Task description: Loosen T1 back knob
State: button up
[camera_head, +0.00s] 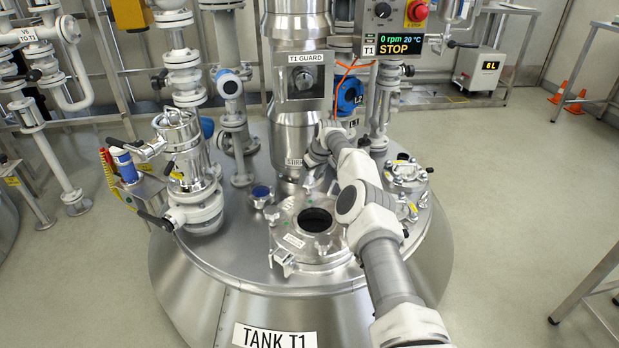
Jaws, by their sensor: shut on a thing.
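The T1 manhole lid (284,243) lies on top of the steel tank T1 (200,255), with a dark round sight glass (315,220) in it. My arm reaches in from the lower right, over the lid's right side. My gripper (309,184) points down at the back edge of the lid and is shut on the T1 back knob, which is mostly hidden by the fingers. A star-shaped knob (272,214) shows at the lid's left edge. The lid's right edge is hidden behind my arm.
The column with the T1 guard box (303,78) stands close behind my gripper. A blue-capped fitting (262,195) stands left of the lid. A valve assembly (190,165) rises further left. The control panel (400,44) reads 0 rpm, 20 °C, STOP.

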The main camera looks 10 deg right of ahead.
aim_at(308, 179)
jog(key=o, duration=1.4)
jog(key=shift+r, duration=0.1)
jog(key=shift+s+d+r+p, duration=0.1)
jog(key=shift+r+p, duration=0.5)
jog(key=shift+p+v, duration=1)
jog(key=shift+v, duration=0.05)
jog(key=p+v, duration=0.1)
jog(key=v, duration=0.3)
jog(key=p+v, duration=0.1)
jog(key=v, duration=0.4)
jog(key=p+v, duration=0.2)
jog(key=v, duration=0.3)
jog(key=shift+s+d+f, duration=0.1)
jog(key=shift+s+f, duration=0.05)
jog(key=shift+s, duration=0.1)
jog(key=shift+c, duration=0.2)
